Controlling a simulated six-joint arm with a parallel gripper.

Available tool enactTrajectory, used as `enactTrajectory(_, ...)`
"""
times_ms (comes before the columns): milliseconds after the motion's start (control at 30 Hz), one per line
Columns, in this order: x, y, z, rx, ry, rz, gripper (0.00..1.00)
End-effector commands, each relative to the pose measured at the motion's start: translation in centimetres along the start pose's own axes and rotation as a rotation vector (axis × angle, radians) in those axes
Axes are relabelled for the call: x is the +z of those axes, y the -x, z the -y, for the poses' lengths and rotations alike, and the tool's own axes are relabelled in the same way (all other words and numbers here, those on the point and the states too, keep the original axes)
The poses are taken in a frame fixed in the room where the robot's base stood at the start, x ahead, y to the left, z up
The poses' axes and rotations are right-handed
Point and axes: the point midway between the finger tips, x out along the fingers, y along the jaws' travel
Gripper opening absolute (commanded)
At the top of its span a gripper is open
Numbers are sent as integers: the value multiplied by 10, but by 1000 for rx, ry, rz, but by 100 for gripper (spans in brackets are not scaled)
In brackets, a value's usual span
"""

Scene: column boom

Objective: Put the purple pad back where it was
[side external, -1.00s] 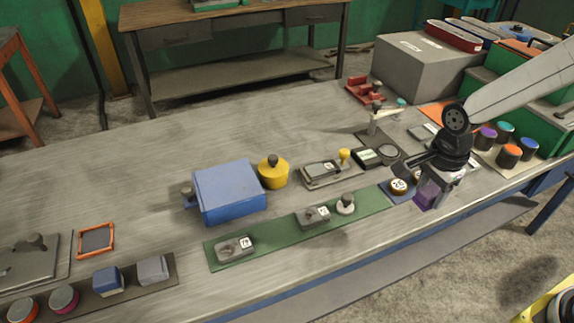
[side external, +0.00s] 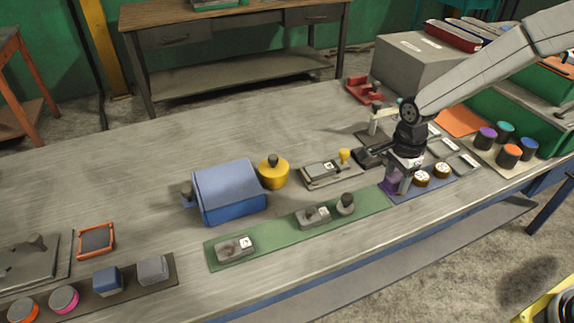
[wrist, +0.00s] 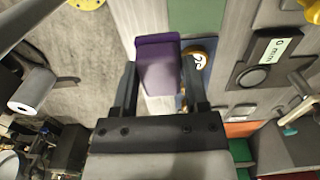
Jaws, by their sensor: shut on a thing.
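The purple pad (side external: 390,187) is between the two fingers of my gripper (side external: 399,182), which is shut on it. In the side view it is over the left end of the blue mat (side external: 432,190), close to the green mat. Fingers partly hide it there, and I cannot tell whether it touches the mat. In the wrist view the purple pad (wrist: 157,68) fills the space between the fingertips (wrist: 162,72). A round, numbered, brown-and-white piece (side external: 421,178) stands on the blue mat just right of my gripper, with a similar one (side external: 442,171) beyond it.
The green mat (side external: 280,236) to the left carries grey blocks and a knobbed piece (side external: 345,203). A dark device (side external: 368,157) stands behind my gripper. Coloured jars (side external: 508,155) stand at the right. A blue box (side external: 228,190) and yellow weight (side external: 273,172) are farther left.

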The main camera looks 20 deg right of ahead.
Motion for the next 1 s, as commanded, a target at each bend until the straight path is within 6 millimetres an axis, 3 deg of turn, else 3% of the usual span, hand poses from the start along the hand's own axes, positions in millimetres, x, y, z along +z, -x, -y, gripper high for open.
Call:
enactTrajectory(500,3,-49,42,0,0,0,2)
enactTrajectory(1000,4,-60,51,1,0,0,2)
